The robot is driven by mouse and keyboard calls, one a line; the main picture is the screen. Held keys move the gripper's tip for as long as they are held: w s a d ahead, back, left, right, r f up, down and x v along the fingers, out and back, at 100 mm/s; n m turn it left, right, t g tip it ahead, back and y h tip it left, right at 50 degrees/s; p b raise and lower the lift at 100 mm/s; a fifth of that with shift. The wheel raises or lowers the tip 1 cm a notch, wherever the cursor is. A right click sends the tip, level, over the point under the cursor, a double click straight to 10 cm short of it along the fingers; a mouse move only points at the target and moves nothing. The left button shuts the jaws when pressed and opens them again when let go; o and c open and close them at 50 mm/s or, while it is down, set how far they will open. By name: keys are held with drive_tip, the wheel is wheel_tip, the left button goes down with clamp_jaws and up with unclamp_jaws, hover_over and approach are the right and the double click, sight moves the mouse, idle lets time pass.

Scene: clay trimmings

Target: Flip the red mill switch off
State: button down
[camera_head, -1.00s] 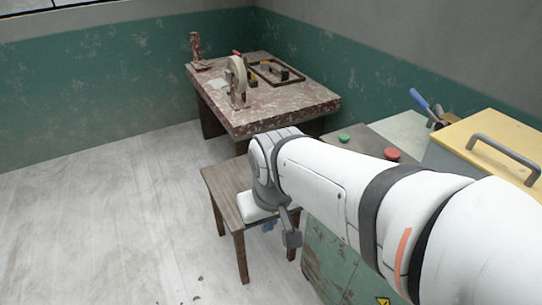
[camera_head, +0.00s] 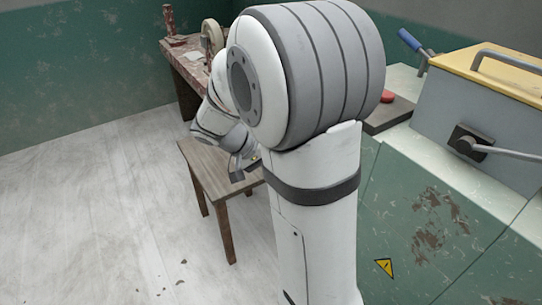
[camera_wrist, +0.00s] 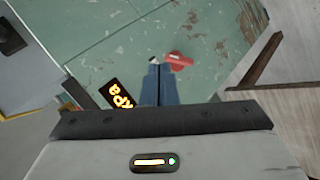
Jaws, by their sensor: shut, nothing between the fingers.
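The red switch (camera_wrist: 178,60) shows in the wrist view on a worn green panel (camera_wrist: 110,50), just to the right of my fingertips. A small pale and dark piece shows right at the fingertips, beside the red part. My gripper (camera_wrist: 156,66) has its two blue fingers together with nothing between them. I cannot tell whether the fingers touch the switch. In the head view my arm hides the switch and the fingers.
A dark plate with orange lettering (camera_wrist: 118,94) lies left of my fingers. A wooden stool (camera_head: 208,165) stands in front of the cabinet. A yellow-topped box (camera_head: 490,70) with a side lever (camera_head: 505,153) and a red button (camera_head: 388,97) are on the right.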

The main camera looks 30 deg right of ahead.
drive_tip(key=w+d+f+m+h+b, duration=0.1)
drive_tip(key=w+d+f+h+b, duration=0.1)
drive_tip(key=w+f, duration=0.4)
drive_tip(key=w+d+f+m+t+h+b, duration=0.1)
drive_tip(key=w+d+f+m+h+b, duration=0.1)
drive_tip(key=w+f+h+b, duration=0.3)
drive_tip(key=shift+w+d+f+b, duration=0.45)
drive_tip(key=shift+w+f, duration=0.2)
drive_tip(key=shift+f, duration=0.2)
drive_tip(key=shift+d, duration=0.15)
drive_tip(key=s+d+f+b, duration=0.1)
drive_tip(key=s+d+f, duration=0.1)
drive_tip(key=d, duration=0.3)
drive_tip(key=s+d+f+b, duration=0.1)
drive_tip(key=d+f, duration=0.1)
drive_tip(key=d, duration=0.3)
drive_tip(key=shift+s+f+b, duration=0.25)
drive_tip(key=shift+s+b, duration=0.05)
drive_tip(key=shift+s, duration=0.1)
drive_tip(key=shift+f, duration=0.15)
